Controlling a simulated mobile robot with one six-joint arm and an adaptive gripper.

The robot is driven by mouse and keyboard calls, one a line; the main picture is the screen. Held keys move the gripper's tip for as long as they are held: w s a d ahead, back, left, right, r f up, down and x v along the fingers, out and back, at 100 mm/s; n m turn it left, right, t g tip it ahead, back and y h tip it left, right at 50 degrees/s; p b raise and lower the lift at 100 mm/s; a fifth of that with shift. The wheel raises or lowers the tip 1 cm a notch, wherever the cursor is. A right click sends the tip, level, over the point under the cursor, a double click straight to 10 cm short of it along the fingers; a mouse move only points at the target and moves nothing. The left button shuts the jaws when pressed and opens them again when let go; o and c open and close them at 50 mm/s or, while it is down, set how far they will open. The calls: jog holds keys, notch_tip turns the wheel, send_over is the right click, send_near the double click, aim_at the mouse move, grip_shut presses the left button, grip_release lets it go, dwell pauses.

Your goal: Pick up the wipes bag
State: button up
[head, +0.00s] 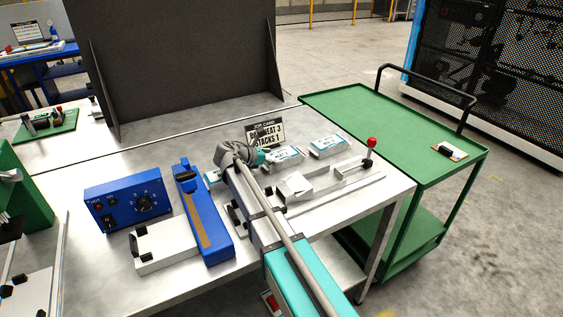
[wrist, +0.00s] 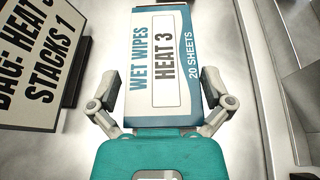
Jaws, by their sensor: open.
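A white and teal wipes bag (wrist: 165,48), printed WET WIPES, HEAT 3 and 20 SHEETS, fills the middle of the wrist view. My gripper (wrist: 160,88) is open, with one finger at each side of the bag's near end. Small gaps show at the sides; I cannot tell how far above the bag the fingertips are. In the head view my teal gripper (head: 262,157) is beside a wipes bag (head: 286,155) on the bench. Another wipes bag (head: 327,146) lies to its right, and part of one (head: 212,176) shows left of my arm.
A job card (head: 264,134) stands behind the gripper; it also shows close on the left in the wrist view (wrist: 38,62). A blue control box (head: 128,200) and blue sealer bar (head: 203,215) are left.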

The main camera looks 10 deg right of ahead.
aim_at(274, 157)
jog(key=shift+c, duration=0.3)
jog(key=c, duration=0.7)
jog(key=shift+r, duration=0.15)
notch_tip(274, 157, up, 10)
jog(key=p, duration=1)
dwell(0.6)
